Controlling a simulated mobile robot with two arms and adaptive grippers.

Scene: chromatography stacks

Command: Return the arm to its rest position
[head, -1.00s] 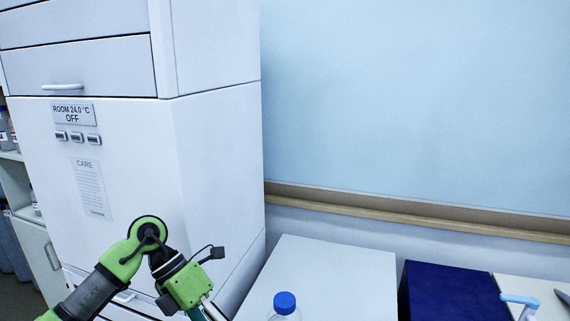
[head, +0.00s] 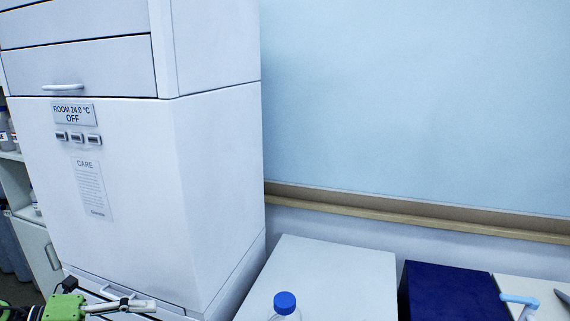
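My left arm shows only at the bottom left corner of the head view, as green and black links. My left gripper (head: 148,306) points to the right, low in front of the white cabinet stack (head: 110,225). Its thin grey fingers lie close to each other in the picture, and I cannot tell whether they are open or shut. I see nothing held in them. My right arm and gripper are not in view.
A clear bottle with a blue cap (head: 286,302) stands in front of a white box (head: 330,275). A dark blue box (head: 450,290) is to the right, beside a light blue handled item (head: 520,300). Shelves with bottles (head: 8,135) are at far left.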

